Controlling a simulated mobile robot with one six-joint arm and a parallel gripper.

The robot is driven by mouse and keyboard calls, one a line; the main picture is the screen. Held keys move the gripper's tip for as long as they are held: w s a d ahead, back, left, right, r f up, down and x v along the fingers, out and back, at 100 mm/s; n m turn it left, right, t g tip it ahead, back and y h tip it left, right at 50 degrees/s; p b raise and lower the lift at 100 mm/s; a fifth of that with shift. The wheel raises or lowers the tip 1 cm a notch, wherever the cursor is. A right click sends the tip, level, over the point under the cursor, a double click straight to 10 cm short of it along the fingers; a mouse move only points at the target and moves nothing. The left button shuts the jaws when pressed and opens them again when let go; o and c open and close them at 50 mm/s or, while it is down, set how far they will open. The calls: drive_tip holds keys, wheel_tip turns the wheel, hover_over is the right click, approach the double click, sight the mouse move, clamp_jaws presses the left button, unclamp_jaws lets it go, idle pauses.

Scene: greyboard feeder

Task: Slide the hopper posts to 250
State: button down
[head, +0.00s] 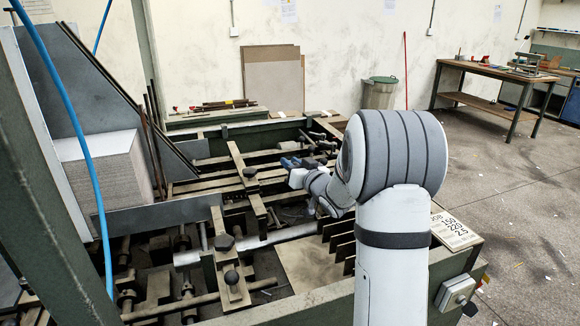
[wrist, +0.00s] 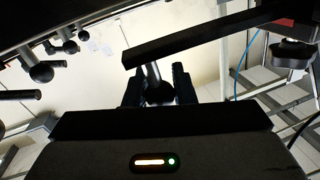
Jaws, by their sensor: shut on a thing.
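My gripper (head: 290,163) is over the far part of the feeder frame in the head view, its fingertips small and partly hidden by my wrist. In the wrist view its two dark fingers (wrist: 158,88) are shut on a round black knob (wrist: 158,94). The knob's short metal shank runs to a dark flat bar (wrist: 200,38). Thin dark upright posts (head: 154,140) stand beside the greyboard stack (head: 104,175) at the left; I cannot tell which are the hopper posts. No scale reading for them is legible.
Other black knobs (head: 224,242) sit on flat bars nearer me. A card (head: 457,229) on the right edge shows 150, 220 and 2.5. Blue hoses (head: 75,130) hang at the left. A bin (head: 380,92) and bench (head: 497,74) stand behind; floor at right is mostly clear.

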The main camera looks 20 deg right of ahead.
drive_tip(key=shift+d, duration=0.1)
drive_tip(key=c, duration=1.2)
unclamp_jaws()
drive_tip(key=shift+a, duration=0.2)
wheel_tip(320, 180, up, 10)
drive_tip(key=shift+p, duration=0.45)
drive_tip(key=shift+c, duration=0.3)
